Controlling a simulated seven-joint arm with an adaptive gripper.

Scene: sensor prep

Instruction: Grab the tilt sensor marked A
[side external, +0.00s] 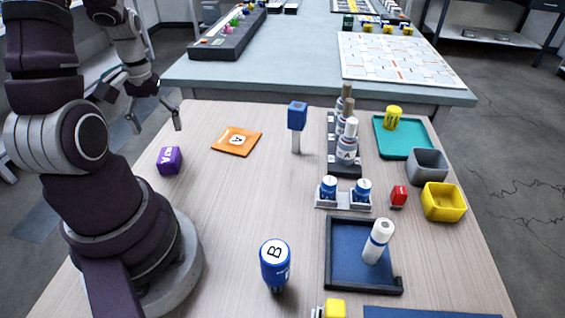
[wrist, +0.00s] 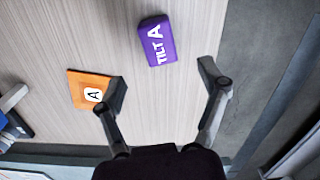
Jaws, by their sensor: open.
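The tilt sensor is a purple block; the wrist view shows it (wrist: 156,40) with white "TILT A" lettering. In the side view it (side external: 169,160) lies on the wooden table near the left edge, to the right of my arm's base. My gripper (side external: 146,108) is at the upper left in the side view, above the table's back left. In the wrist view my gripper (wrist: 164,86) has its fingers spread and empty. The purple block is beyond the fingertips, between their lines, and nothing touches it.
A flat orange piece (side external: 236,141) marked A lies right of the purple block; it also shows in the wrist view (wrist: 88,90). A blue upright piece (side external: 297,116), a blue bottle marked B (side external: 275,263) and a blue tray (side external: 342,280) stand farther right. The table around the purple block is clear.

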